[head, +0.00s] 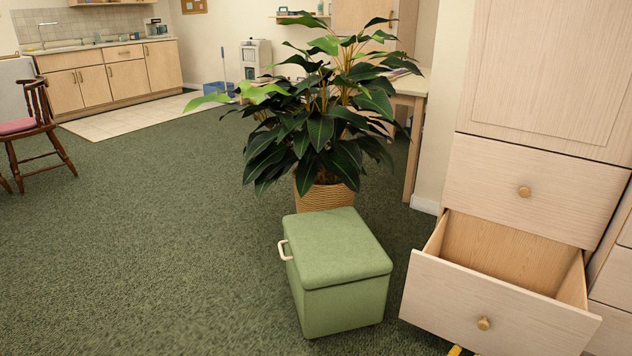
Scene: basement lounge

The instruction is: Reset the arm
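My gripper cannot be made out clearly. Only a small yellow and dark piece (455,350) shows at the bottom edge, just below the open drawer's front. It may be part of my arm, but too little of it shows to be sure. No fingers are visible, and nothing is seen held.
A pale wood drawer (490,308) stands pulled out at the lower right, its visible inside empty. A closed drawer (535,190) is above it. A green storage ottoman (335,258) stands left of it, before a potted plant (325,195). Green carpet (150,240) is clear at left.

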